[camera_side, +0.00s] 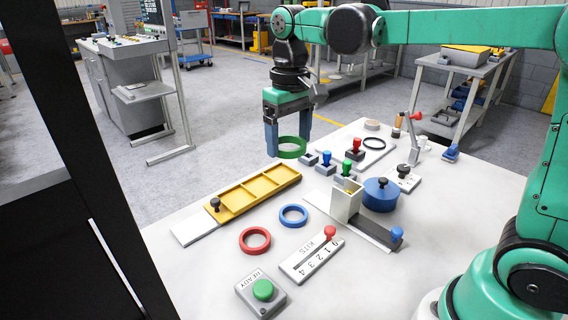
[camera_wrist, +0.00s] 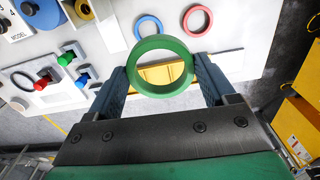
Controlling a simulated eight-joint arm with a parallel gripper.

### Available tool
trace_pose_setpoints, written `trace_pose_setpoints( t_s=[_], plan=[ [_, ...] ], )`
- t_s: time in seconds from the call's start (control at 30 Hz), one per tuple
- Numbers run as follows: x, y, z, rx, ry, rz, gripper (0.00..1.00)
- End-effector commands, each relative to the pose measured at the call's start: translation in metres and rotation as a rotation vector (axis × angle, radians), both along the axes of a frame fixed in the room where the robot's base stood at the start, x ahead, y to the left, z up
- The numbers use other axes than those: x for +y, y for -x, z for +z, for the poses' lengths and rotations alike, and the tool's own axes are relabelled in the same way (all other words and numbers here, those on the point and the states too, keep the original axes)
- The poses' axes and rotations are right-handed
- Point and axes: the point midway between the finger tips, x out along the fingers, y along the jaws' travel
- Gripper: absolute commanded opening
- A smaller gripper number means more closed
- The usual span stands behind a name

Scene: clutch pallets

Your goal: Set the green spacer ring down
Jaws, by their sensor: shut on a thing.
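The green spacer ring (camera_side: 292,148) is held between the fingers of my gripper (camera_side: 288,140), above the far edge of the table. In the wrist view the green ring (camera_wrist: 160,66) sits across both fingertips of my gripper (camera_wrist: 160,75), one finger on each side. A red ring (camera_side: 255,241) and a blue ring (camera_side: 293,216) lie flat on the white table. In the wrist view the blue ring (camera_wrist: 148,27) and the red ring (camera_wrist: 197,20) show beyond the held ring.
A yellow compartment tray (camera_side: 258,189) with a black knob lies below and left of the gripper. Coloured knobs (camera_side: 346,166), a blue round container (camera_side: 381,195), a white box (camera_side: 346,200), a KITS slider (camera_side: 311,259) and a READY button (camera_side: 263,290) stand around. Bare table lies left of the red ring.

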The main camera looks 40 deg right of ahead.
Motion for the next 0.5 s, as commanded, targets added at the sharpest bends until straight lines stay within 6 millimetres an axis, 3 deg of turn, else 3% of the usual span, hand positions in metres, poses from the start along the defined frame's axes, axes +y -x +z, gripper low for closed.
trace_pose_setpoints(
  t_s=[0.07, 0.17, 0.5],
  plan=[
    [-0.002, 0.001, -0.001, 0.0, 0.0, 0.013, 0.28],
    [0.012, -0.005, 0.002, 0.0, 0.0, -0.028, 0.28],
    [0.115, -0.026, 0.017, 0.0, 0.0, -0.401, 0.28]
  ],
)
